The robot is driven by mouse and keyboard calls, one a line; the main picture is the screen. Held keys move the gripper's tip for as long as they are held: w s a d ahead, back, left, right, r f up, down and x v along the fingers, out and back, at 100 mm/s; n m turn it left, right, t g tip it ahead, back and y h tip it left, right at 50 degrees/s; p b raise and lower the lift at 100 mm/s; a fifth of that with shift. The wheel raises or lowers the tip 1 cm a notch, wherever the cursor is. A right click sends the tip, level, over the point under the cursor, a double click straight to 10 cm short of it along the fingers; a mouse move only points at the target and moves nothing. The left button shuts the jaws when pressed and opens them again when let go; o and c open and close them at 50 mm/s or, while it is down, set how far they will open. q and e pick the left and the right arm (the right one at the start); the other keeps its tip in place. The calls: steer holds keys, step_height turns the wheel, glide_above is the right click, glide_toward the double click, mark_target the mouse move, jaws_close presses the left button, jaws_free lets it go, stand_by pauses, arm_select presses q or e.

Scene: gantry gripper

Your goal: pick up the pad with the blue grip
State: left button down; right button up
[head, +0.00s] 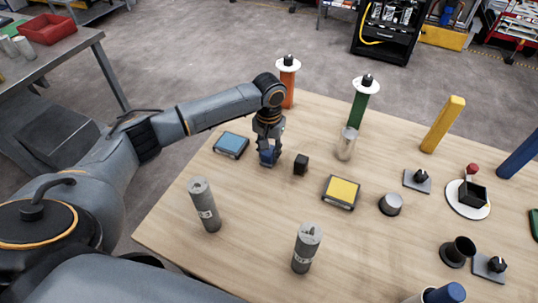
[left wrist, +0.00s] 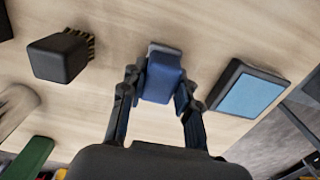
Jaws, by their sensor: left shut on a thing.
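The pad with the blue grip (head: 267,157) is under my left gripper (head: 269,150) in the head view, near the table's left edge. In the left wrist view the blue grip (left wrist: 161,82) sits between the two fingers of my left gripper (left wrist: 160,88), which are shut on its sides. A strip of the grey pad shows beyond the grip. Whether the pad touches the table or is just above it, I cannot tell. My right gripper is in neither view.
A black-gripped brush (head: 301,164) stands close on the right; its bristles show in the left wrist view (left wrist: 62,55). A blue-topped box (head: 231,145) lies close on the left. Grey cylinders (head: 204,205) stand nearer. A yellow-topped box (head: 341,192) lies to the right.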

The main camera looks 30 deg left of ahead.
arm_select(q)
steer(key=shift+r, duration=0.55)
steer(key=s+d+r+b, duration=0.2)
steer(key=s+d+r, duration=0.5)
steer(key=s+r, duration=0.5)
